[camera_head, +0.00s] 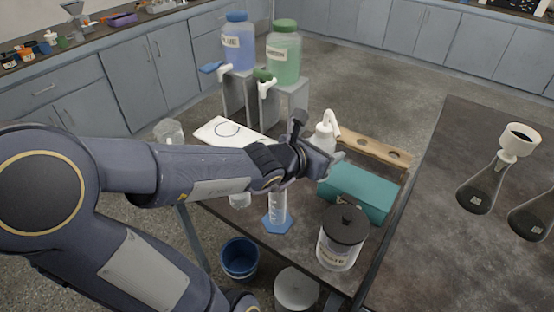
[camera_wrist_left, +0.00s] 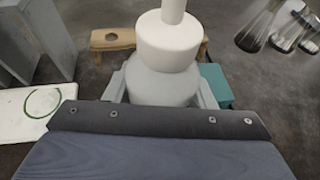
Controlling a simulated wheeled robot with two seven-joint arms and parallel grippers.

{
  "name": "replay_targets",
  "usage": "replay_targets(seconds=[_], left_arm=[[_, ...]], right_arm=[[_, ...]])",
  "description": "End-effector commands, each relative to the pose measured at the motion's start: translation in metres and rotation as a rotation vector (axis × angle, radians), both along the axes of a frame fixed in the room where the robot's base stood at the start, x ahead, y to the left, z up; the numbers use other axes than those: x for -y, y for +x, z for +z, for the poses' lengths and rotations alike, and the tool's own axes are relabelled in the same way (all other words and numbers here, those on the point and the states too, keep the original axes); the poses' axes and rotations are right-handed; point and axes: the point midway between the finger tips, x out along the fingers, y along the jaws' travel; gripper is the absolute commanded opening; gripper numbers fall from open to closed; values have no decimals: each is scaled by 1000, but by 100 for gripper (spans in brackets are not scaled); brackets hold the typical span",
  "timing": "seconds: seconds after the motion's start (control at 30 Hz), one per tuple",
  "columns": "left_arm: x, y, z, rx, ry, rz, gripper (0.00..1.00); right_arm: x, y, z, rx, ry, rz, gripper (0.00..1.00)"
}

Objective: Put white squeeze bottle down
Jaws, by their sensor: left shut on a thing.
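The white squeeze bottle (camera_head: 325,131) has a bent spout and stands upright in my left gripper (camera_head: 328,165), above the dark table beside a teal box. My left gripper is shut on it. In the left wrist view the bottle (camera_wrist_left: 167,45) fills the top middle, with a finger on each side of its body. The bottle's base is hidden by the gripper, so I cannot tell if it touches anything. My right gripper is not in view.
A teal box (camera_head: 358,192), a wooden rack (camera_head: 375,150), a black-lidded jar (camera_head: 342,238) and a graduated cylinder (camera_head: 277,206) crowd the table. A white board with a circle (camera_head: 215,128) lies at the back left. Flasks (camera_head: 483,188) stand on the right counter.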

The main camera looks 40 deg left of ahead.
Motion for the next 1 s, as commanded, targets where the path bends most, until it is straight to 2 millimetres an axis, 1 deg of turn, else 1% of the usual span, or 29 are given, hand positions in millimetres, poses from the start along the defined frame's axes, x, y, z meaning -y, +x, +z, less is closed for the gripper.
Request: replay_targets(seconds=[0.07,0.37,0.4,0.5,0.6,0.77,0.87,0.9,1.0], left_arm=[[-12,8,-3,-4,-4,4,44],[-72,52,-37,-5,-4,5,44],[-76,56,-49,-6,-5,3,44],[-88,65,-68,-4,-3,2,44],[-97,72,-81,-1,-2,2,44],[-104,77,-91,1,0,1,44],[-109,81,-101,-1,-3,1,44],[-108,80,-109,-3,-4,1,44],[-107,80,-121,-1,-3,-1,44]], right_arm=[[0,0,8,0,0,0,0],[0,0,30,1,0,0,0],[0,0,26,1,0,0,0],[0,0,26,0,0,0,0],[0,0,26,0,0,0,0],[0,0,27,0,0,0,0],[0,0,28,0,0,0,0],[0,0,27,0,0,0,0],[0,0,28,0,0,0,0]])
